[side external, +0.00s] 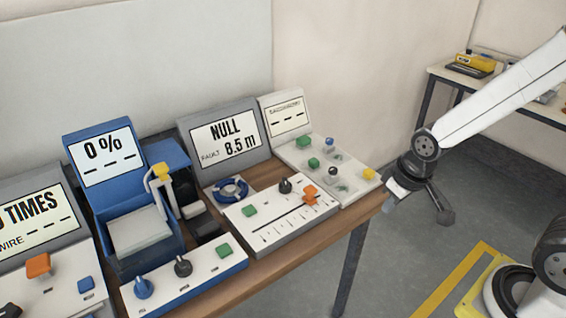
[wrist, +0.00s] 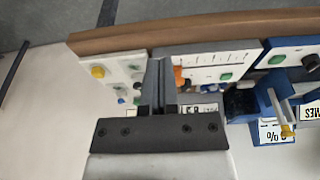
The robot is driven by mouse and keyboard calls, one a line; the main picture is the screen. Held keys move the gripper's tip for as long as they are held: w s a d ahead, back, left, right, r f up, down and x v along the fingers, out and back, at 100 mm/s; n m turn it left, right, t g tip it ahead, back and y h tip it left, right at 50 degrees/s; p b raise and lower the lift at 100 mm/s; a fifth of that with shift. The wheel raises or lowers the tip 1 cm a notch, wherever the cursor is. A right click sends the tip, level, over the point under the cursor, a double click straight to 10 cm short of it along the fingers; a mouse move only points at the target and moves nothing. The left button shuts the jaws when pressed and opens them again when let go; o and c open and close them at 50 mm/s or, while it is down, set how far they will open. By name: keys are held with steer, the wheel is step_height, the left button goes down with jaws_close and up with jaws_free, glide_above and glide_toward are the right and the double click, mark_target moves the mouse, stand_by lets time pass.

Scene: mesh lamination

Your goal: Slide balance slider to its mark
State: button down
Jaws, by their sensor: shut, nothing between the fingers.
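The balance slider is on the white panel of the unit whose screen reads NULL, FAULT 8.5 m. Its orange knob (side external: 309,196) is at the right end of a dark slot above a row of tick marks. In the wrist view the orange knob (wrist: 180,76) shows just right of my fingers, partly hidden by them. My gripper (side external: 393,194) is at the right of the table corner in the side view, apart from the knob. It is shut and empty; its fingers also show in the wrist view (wrist: 158,85). I cannot tell which tick is the mark.
A green button (side external: 250,211) and a black knob (side external: 285,186) share the slider's panel. A white panel with several coloured buttons (side external: 328,170) stands at its right. A blue unit (side external: 110,165) stands at its left.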

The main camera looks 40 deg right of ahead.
steer(key=c, duration=0.8)
jaws_free()
steer(key=o, duration=0.4)
steer(key=shift+w, duration=0.3)
steer(key=shift+o, duration=0.6)
steer(key=shift+w+r, duration=0.1)
steer(key=shift+w, duration=0.3)
steer(key=g, duration=0.3)
glide_above(311, 189)
step_height(311, 189, down, 3)
steer(key=shift+w, duration=0.1)
steer(key=shift+f, duration=3.9)
